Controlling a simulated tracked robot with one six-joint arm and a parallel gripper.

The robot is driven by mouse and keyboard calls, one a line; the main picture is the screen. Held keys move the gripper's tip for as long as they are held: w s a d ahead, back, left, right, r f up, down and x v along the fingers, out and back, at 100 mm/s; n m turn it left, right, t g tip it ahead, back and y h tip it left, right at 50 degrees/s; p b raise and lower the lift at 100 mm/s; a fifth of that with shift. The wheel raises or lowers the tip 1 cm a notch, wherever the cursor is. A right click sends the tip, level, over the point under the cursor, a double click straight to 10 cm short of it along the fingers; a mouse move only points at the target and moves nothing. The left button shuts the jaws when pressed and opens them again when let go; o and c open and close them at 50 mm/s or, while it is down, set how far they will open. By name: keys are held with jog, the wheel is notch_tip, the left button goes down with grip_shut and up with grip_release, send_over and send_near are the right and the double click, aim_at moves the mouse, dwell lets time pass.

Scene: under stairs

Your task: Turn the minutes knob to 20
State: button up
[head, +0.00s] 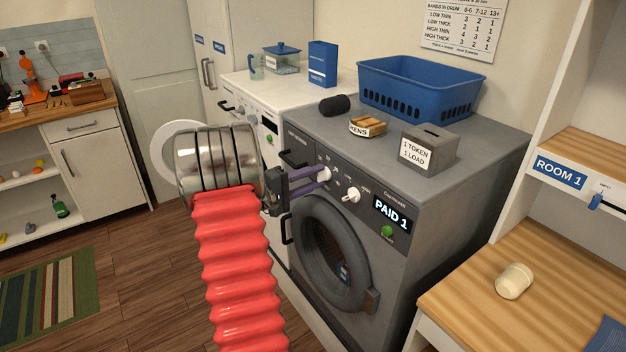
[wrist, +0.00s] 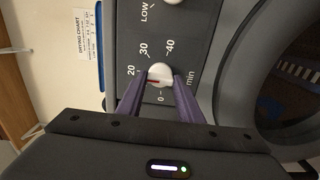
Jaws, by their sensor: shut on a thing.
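The white minutes knob (wrist: 160,73) is on the dark panel of the grey dryer, with the labels 0, 20, 30, 40 and "min" around it in the wrist view. Its red mark points left and slightly below the printed 20; a finger covers part of the scale there. My gripper (wrist: 160,88) is shut on this knob, one purple finger on each side. In the head view my gripper (head: 312,182) reaches the knob (head: 324,173) from the left. The dryer display (head: 392,213) reads "PAID 1".
A second white knob (head: 351,195) sits right of the held one, above the round door (head: 335,255). A green button (head: 387,231) is below the display. A token box (head: 428,150) and blue basket (head: 425,88) stand on top.

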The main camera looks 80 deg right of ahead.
jog(key=shift+s+f, duration=0.1)
jog(key=o, duration=1.1)
jog(key=v, duration=1.3)
jog(key=shift+w+a, duration=0.25)
jog(key=shift+w, duration=0.1)
